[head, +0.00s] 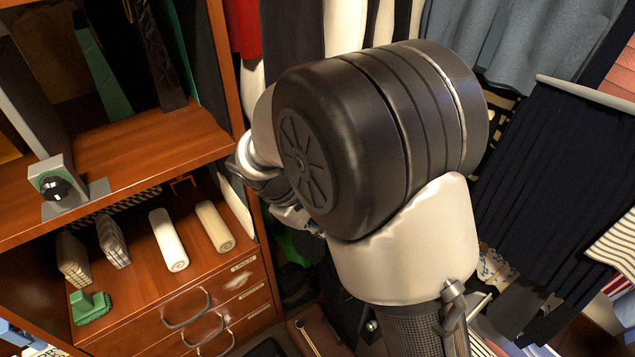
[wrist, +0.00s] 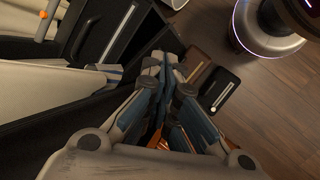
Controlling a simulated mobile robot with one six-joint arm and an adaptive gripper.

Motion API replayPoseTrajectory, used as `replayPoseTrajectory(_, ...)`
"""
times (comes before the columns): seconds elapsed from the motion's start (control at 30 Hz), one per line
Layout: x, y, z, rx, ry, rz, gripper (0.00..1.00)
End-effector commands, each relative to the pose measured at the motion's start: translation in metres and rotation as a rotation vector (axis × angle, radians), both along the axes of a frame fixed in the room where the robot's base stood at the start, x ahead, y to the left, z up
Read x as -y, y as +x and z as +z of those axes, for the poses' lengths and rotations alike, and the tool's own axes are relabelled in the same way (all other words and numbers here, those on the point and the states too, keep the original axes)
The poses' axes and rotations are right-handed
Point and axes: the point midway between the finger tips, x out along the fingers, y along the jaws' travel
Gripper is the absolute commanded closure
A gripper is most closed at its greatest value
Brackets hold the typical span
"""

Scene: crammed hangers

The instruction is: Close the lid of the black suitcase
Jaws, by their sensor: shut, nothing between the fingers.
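In the wrist view my gripper (wrist: 160,62) is shut, with its fingertips together and nothing between them. A black open-looking case (wrist: 92,32), which looks like the black suitcase, lies at the upper left beyond the fingertips. It has a dark panel and a pale metal edge. The fingertips are close to its right side; I cannot tell whether they touch. Its lid angle is unclear, and my fingers hide part of it. In the head view my arm blocks most of the floor, so the black suitcase cannot be made out there.
A brown case (wrist: 197,64) and a small black case (wrist: 220,91) stand right of the fingers. A wooden drawer unit (head: 205,312) is at the left in the head view. Hanging dark trousers (head: 545,160) crowd the right. Bare wood floor (wrist: 275,110) lies right in the wrist view.

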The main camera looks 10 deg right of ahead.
Motion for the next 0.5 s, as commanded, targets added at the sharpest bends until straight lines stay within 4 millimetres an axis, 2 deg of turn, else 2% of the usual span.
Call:
replayPoseTrajectory(0.03, -0.012, 0.007, -0.024, -0.038, -0.046, 0.061, 1.00)
replayPoseTrajectory(0.23, -0.050, 0.025, -0.113, -0.144, -0.213, 0.292, 1.00)
replayPoseTrajectory(0.37, -0.070, 0.025, -0.177, -0.208, -0.323, 0.447, 1.00)
replayPoseTrajectory(0.5, -0.085, 0.013, -0.249, -0.268, -0.441, 0.617, 1.00)
